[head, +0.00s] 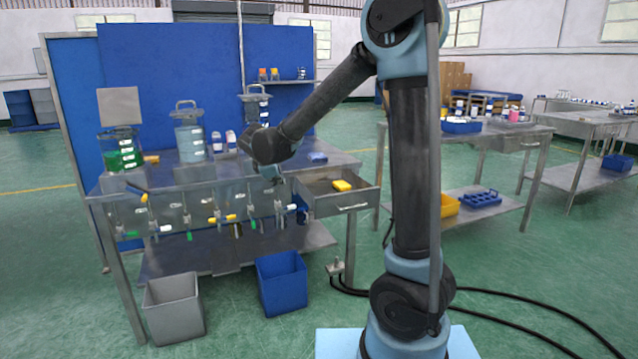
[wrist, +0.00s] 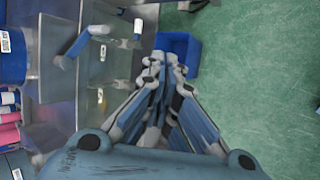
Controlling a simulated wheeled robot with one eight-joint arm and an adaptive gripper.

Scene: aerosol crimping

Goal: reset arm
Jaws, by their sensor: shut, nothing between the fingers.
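My arm reaches left over the metal workbench (head: 245,175) in the head view, with its elbow raised high. My gripper (head: 275,184) hangs down at the bench's front edge, small and partly hidden by my wrist. In the wrist view my gripper (wrist: 163,65) is shut, with its fingers together and nothing between them. Below it are a blue bin (wrist: 190,48) and green floor.
The blue bin (head: 282,284) and a grey bin (head: 174,309) stand before the bench. Glass vessels (head: 189,139) stand on it. An open drawer (head: 341,205) holds a yellow item (head: 341,185). Valves with coloured handles line the front. Black cables cross the floor at right.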

